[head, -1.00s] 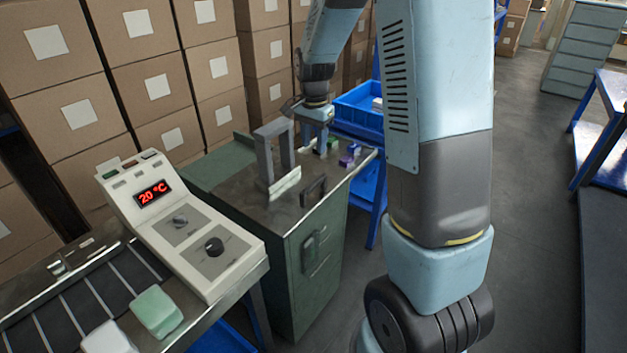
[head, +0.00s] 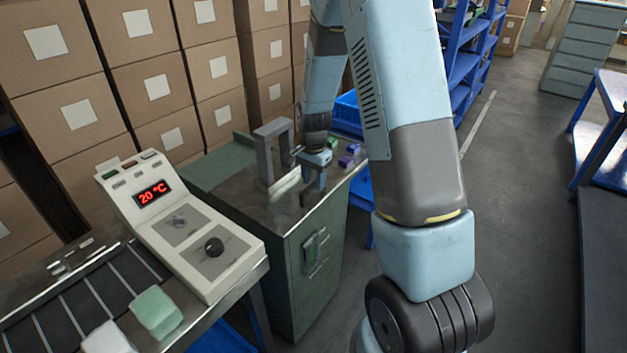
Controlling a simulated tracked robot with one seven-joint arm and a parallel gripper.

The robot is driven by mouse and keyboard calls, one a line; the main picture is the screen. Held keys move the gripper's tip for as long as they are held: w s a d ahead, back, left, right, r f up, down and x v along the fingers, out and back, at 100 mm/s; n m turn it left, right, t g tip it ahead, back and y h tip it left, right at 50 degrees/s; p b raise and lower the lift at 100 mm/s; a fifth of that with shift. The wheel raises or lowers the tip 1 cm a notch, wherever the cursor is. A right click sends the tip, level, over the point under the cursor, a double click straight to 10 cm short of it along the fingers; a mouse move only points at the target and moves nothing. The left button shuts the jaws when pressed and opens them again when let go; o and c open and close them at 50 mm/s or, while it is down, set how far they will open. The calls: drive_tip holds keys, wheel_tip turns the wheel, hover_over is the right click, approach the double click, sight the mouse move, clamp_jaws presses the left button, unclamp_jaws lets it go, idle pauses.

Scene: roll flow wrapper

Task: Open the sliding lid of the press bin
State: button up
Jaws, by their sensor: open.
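The press bin is a dark green cabinet (head: 292,290) with a grey metal top (head: 235,183). A dark bar handle (head: 312,193) stands on that top near its front right edge; I take it to be the lid's handle. The lid's edges cannot be made out, and no opening shows in the top.
A grey upright frame (head: 265,160) stands on the metal top left of my gripper. Small green and purple blocks (head: 350,150) lie behind it. A control panel (head: 180,225) reading 20 °C is at left. Stacked cartons (head: 155,90) rise behind.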

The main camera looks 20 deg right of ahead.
drive_tip(key=shift+f, duration=0.2)
clamp_jaws()
idle(0.4)
